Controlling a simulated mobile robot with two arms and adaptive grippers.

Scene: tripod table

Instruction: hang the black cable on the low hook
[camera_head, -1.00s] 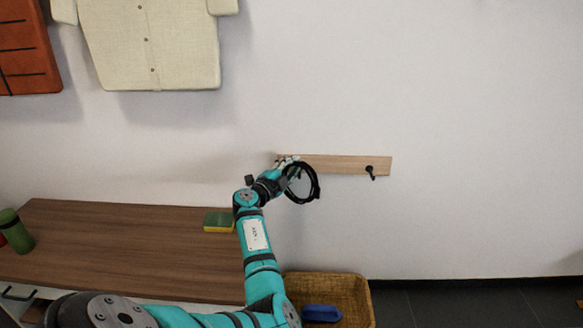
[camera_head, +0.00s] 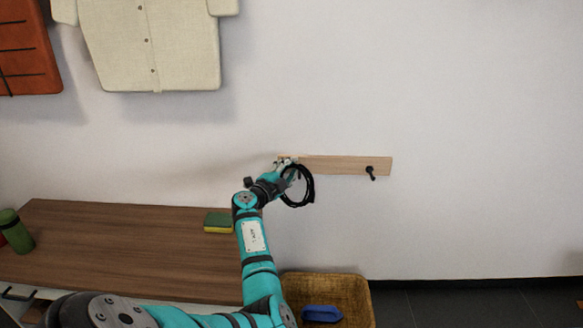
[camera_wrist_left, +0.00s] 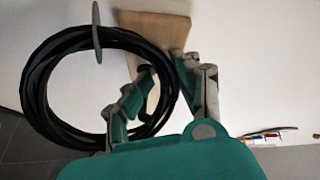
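The black cable (camera_head: 311,187) is a round coil beside my left gripper (camera_head: 286,161), at the left end of the wooden hook board (camera_head: 330,163). In the left wrist view the coil (camera_wrist_left: 38,95) fills the left side. Thin grey parts, apparently the hook (camera_wrist_left: 97,30), cross in front of it. My left gripper (camera_wrist_left: 167,62) has its fingers apart, with the board (camera_wrist_left: 157,25) behind the gap. The coil's right side passes behind one finger; I cannot tell whether they touch or whether the hook bears the coil. My right gripper is out of view.
A dark hook (camera_head: 370,172) at the board's right end is bare. Below stands a wicker basket (camera_head: 350,295) with a blue brush (camera_head: 321,314). A sponge (camera_head: 218,222) and green bottle (camera_head: 14,230) are on the brown table (camera_head: 120,240). The wall to the right is clear.

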